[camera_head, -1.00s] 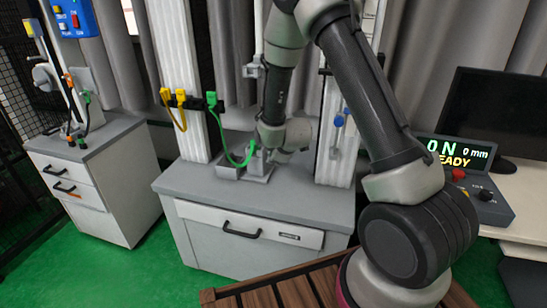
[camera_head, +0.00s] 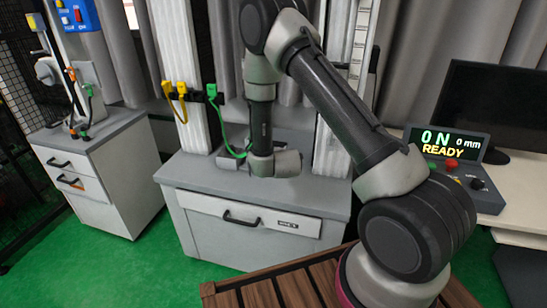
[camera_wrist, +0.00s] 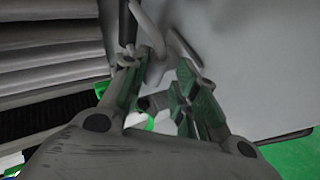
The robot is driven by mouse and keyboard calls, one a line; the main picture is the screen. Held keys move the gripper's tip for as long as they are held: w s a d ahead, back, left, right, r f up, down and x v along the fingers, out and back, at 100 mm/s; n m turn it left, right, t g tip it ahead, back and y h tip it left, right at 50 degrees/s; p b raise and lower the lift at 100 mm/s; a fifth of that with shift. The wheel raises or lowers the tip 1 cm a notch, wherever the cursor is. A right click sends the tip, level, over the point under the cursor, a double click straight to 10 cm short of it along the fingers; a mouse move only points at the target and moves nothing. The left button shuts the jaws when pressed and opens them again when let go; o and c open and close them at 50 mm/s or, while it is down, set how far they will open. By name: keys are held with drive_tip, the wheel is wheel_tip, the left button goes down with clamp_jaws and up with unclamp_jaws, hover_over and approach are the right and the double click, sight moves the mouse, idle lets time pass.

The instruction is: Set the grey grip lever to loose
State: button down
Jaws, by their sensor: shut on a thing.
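My gripper (camera_wrist: 156,66) shows in the wrist view with its two fingers around a slim grey bent part (camera_wrist: 150,30), which I take to be the grey grip lever. The fingers are close to it and shut on it; the exact contact is dark and partly hidden. The lever's setting cannot be read.
A drawer cabinet (camera_head: 95,180) stands at left.

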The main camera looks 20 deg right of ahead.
drive_tip(key=shift+s+f+g, duration=0.3)
drive_tip(key=shift+s+f, duration=0.25)
drive_tip(key=shift+f, duration=0.1)
drive_tip(key=c, duration=1.4)
unclamp_jaws()
drive_tip(key=shift+a+f, duration=0.1)
drive_tip(key=shift+o, duration=0.2)
drive_tip(key=v, duration=1.2)
drive_tip(key=shift+w, duration=0.15)
